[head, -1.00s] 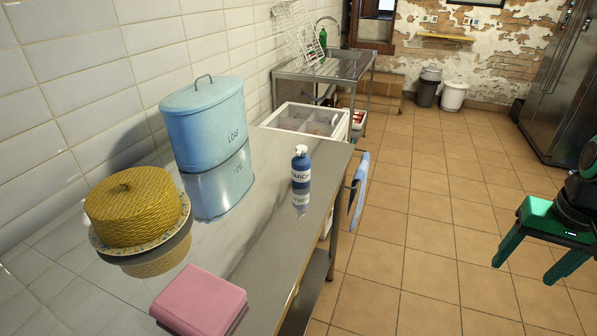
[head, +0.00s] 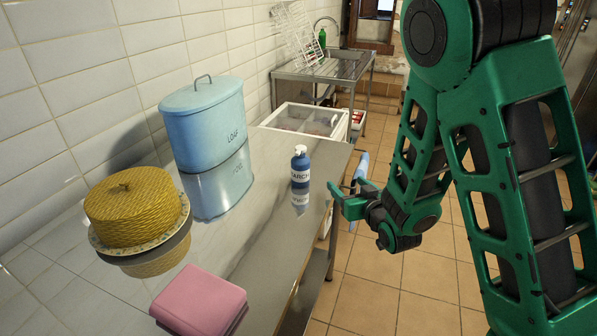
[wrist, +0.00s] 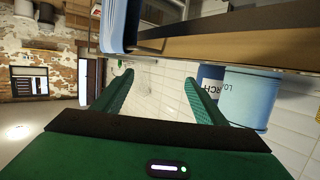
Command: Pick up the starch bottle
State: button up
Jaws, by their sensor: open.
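The starch bottle (head: 300,170) is blue with a white pump-like cap and a white label. It stands upright on the shiny metal table (head: 255,225), near its right edge. My gripper (head: 338,190) is open and empty, to the right of the bottle and apart from it, by the table edge. In the wrist view, the two green fingers of my gripper (wrist: 160,98) are spread. Part of the bottle (wrist: 211,73) shows there beyond the right finger, cut off by the table edge, with the letters "RCH" readable.
A blue loaf bin (head: 205,125) stands behind and left of the bottle. A yellow woven dome (head: 133,205) and a pink box-like item (head: 199,301) are nearer on the table. Tabletop around the bottle is clear.

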aim_at(306, 172)
jog(key=s+a+y, duration=0.1)
jog(key=a, duration=0.1)
jog(key=a+n+t+y, duration=0.1)
jog(key=a, duration=0.2)
jog(key=s+a+r+n+y, duration=0.1)
jog(key=a, duration=0.2)
jog(key=shift+s+a+t+y, duration=0.1)
jog(key=shift+s+t+y, duration=0.2)
jog(key=shift+s, duration=0.05)
jog(key=shift+w+a, duration=0.1)
jog(key=shift+a, duration=0.2)
jog(key=x, duration=0.4)
jog(key=shift+w+a, duration=0.15)
jog(key=shift+r+x, duration=0.2)
jog(key=shift+x, duration=0.65)
jog(key=shift+r+x, duration=0.2)
jog(key=shift+x, duration=1.9)
jog(key=shift+a, duration=0.1)
jog(key=c, duration=1.2)
